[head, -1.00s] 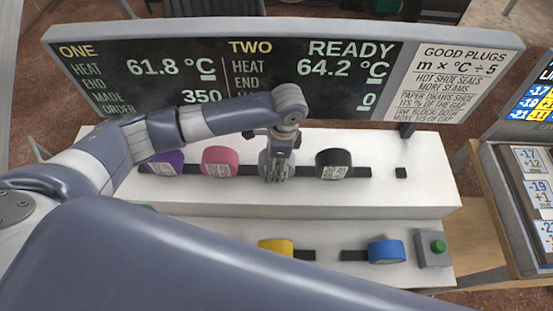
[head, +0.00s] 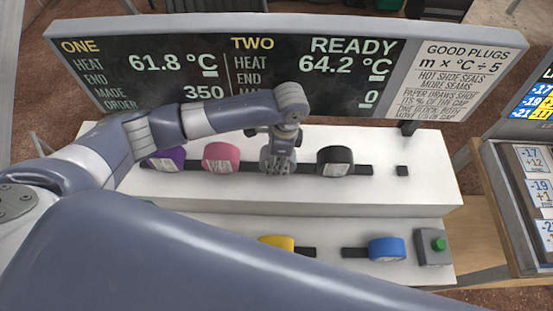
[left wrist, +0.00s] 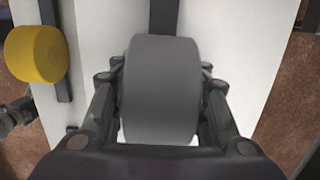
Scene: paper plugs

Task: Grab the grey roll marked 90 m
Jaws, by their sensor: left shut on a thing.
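The grey roll (left wrist: 160,88) sits between the fingers of my left gripper (left wrist: 162,100) in the left wrist view, and the gripper is shut on it. In the head view my left gripper (head: 278,168) points down at the upper white shelf, between the pink roll and the black roll, and hides the grey roll. The marking on the grey roll cannot be read in either view.
On the upper shelf (head: 300,198) stand a purple roll (head: 166,159), a pink roll (head: 221,158) and a black roll (head: 335,161). Lower down are a yellow roll (head: 276,243), a blue roll (head: 386,249) and a green button (head: 438,244). A display board (head: 412,82) rises behind.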

